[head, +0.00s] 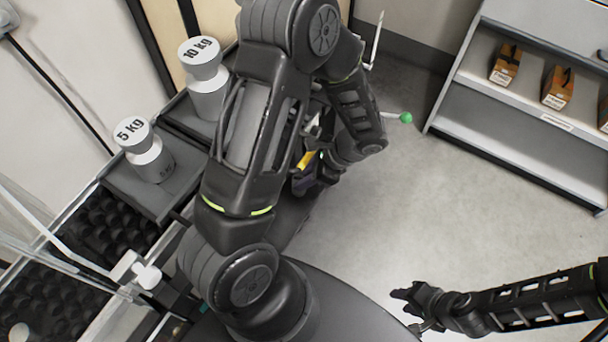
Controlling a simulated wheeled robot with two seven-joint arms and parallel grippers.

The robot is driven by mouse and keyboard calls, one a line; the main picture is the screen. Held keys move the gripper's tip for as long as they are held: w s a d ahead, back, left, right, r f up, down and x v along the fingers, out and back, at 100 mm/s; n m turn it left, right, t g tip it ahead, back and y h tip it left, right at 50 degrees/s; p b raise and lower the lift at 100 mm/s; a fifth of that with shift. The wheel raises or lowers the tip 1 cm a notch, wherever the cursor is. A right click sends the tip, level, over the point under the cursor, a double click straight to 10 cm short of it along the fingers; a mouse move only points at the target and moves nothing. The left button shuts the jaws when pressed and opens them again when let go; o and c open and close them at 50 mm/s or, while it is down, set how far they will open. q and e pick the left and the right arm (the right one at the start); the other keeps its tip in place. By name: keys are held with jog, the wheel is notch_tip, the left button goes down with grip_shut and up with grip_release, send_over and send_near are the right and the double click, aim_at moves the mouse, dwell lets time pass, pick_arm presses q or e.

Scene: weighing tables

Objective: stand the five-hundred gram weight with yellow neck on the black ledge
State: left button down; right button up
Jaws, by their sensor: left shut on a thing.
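My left gripper (312,172) is at the end of the large arm in the middle of the head view, partly hidden by that arm. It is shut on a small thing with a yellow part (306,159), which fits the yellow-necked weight. Most of that thing is hidden, and no marking on it can be read. My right gripper (405,311) is at the lower right, over the floor. Its fingers look apart, with nothing between them. I cannot make out for certain which dark surface is the black ledge.
A 5 kg weight (148,155) stands on a dark platform (122,181) at the left. A 10 kg weight (205,82) stands behind it. Black foam (100,228) lies at lower left. A grey shelf (505,142) with small boxes stands at right; open floor lies between.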

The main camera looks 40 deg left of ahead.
pick_arm(q)
jog(key=shift+f, duration=0.1)
jog(key=shift+f, duration=0.15)
jog(key=c, duration=1.1)
grip_release()
jog(key=shift+o, duration=0.2)
jog(key=p+v, duration=0.1)
jog(key=v, duration=1.1)
jog(key=shift+r, duration=0.25)
